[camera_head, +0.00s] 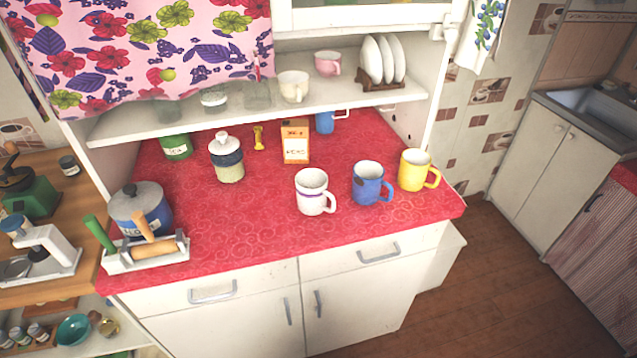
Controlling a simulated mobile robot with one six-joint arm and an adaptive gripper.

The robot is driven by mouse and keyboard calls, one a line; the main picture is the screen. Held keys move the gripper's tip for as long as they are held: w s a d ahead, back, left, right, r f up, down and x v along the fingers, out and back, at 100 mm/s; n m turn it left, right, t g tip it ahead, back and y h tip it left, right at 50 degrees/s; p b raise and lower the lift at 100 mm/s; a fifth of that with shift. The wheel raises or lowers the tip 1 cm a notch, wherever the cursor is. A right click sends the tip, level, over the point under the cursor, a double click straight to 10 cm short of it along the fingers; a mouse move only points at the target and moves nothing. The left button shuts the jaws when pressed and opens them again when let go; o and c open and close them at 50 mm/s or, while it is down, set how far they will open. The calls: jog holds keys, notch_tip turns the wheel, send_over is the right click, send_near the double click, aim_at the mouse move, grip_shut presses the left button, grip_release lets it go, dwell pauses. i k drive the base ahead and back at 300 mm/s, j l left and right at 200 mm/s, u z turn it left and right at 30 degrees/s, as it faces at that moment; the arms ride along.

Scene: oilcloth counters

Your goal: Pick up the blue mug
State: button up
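A blue mug (368,184) stands upright on the red patterned counter (250,250), near its front right. Its handle points right, and a dark patch shows on its side. A white mug (311,191) with a purple band stands to its left, and a yellow mug (415,170) to its right. A second blue mug (325,123) stands at the back of the counter under the shelf, its top partly hidden by the shelf edge. My gripper is not in view.
A carton (295,142), a jar (227,160) and a green tin (177,147) stand towards the back. A blue pot (142,211) and a rack of utensils (150,252) fill the left end. A shelf (240,118) overhangs the back. The counter's front middle is clear.

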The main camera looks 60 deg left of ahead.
aim_at(368, 177)
jog(key=u, duration=1.85)
